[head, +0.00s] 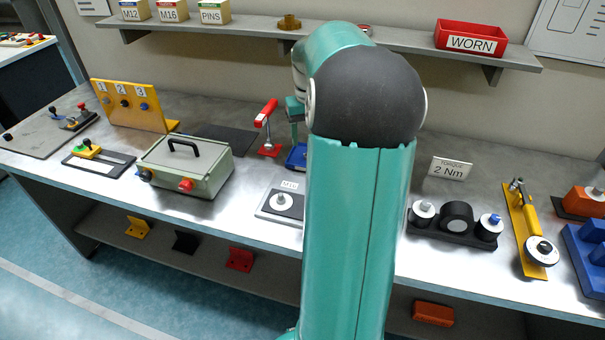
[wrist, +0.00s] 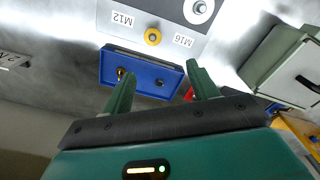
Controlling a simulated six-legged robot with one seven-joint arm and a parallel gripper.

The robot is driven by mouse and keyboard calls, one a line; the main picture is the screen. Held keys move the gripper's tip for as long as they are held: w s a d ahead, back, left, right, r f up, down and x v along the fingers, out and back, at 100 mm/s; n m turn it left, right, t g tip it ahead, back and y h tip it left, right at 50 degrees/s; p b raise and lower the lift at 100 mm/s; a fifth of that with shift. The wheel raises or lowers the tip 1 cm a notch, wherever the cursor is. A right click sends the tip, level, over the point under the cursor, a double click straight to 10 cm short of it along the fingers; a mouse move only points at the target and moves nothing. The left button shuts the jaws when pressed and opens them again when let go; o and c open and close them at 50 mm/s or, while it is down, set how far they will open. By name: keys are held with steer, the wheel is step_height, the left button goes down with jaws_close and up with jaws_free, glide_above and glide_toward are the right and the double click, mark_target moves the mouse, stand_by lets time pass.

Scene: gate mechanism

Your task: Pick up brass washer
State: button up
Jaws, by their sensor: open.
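A brass-coloured ring (wrist: 153,37), which looks like the brass washer, lies on a light plate (wrist: 135,37) between the M12 and M16 labels in the wrist view. A blue tray (wrist: 108,66) beside the plate holds a small brass piece (wrist: 121,73) and a small dark piece (wrist: 160,83). My gripper (wrist: 160,72) is open, with nothing between its fingers. In the picture its fingertips overlap the tray, and the ring is beyond them. In the head view my arm hides the ring and much of the tray (head: 297,157).
A red-handled clamp (head: 267,125) and a green box (head: 187,165) stand to the left of my arm. A dark holder with rollers (head: 453,236) is to the right. A shelf (head: 245,24) with bins runs along the wall above. The front bench strip is mostly clear.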

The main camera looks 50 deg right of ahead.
steer(key=f, duration=0.3)
steer(key=d+f, duration=0.1)
steer(key=f, duration=0.4)
steer(key=shift+s+d+f, duration=0.3)
steer(key=shift+s, duration=0.1)
steer(key=shift+f, duration=3.05)
steer(key=shift+f, duration=0.25)
steer(key=shift+c, duration=0.5)
steer(key=c, duration=1)
